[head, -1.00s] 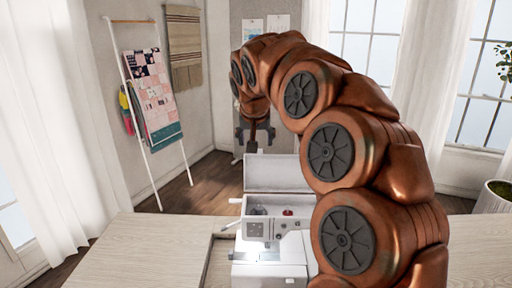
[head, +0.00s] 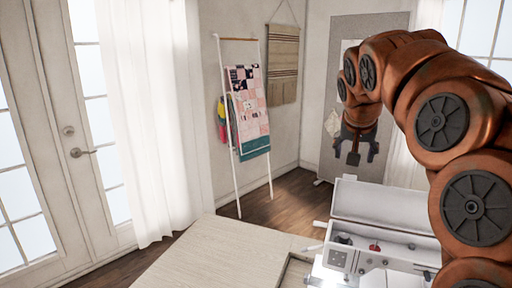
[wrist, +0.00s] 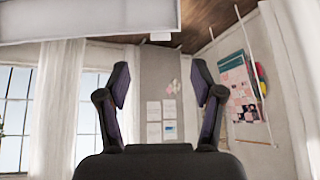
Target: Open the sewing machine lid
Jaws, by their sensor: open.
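The white sewing machine (head: 352,256) stands in the cabinet at the lower right of the head view, partly behind my arm. Its lid (head: 385,204) is up, standing at the machine's back edge with the top compartment exposed. A red item (head: 375,247) shows inside the compartment. My gripper (head: 355,150) hangs above and beyond the lid's left part, apart from it in the picture. In the wrist view my gripper (wrist: 162,90) has its two fingers spread with nothing between them. A pale panel (wrist: 90,18), probably the lid, crosses the top of that view.
The wooden cabinet top (head: 205,258) is clear left of the machine. Behind are a ladder rack (head: 228,130) with a quilt (head: 248,105), a wall hanging (head: 283,62) and a grey board (head: 335,60). Glazed doors (head: 88,140) and a curtain (head: 135,120) are at left.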

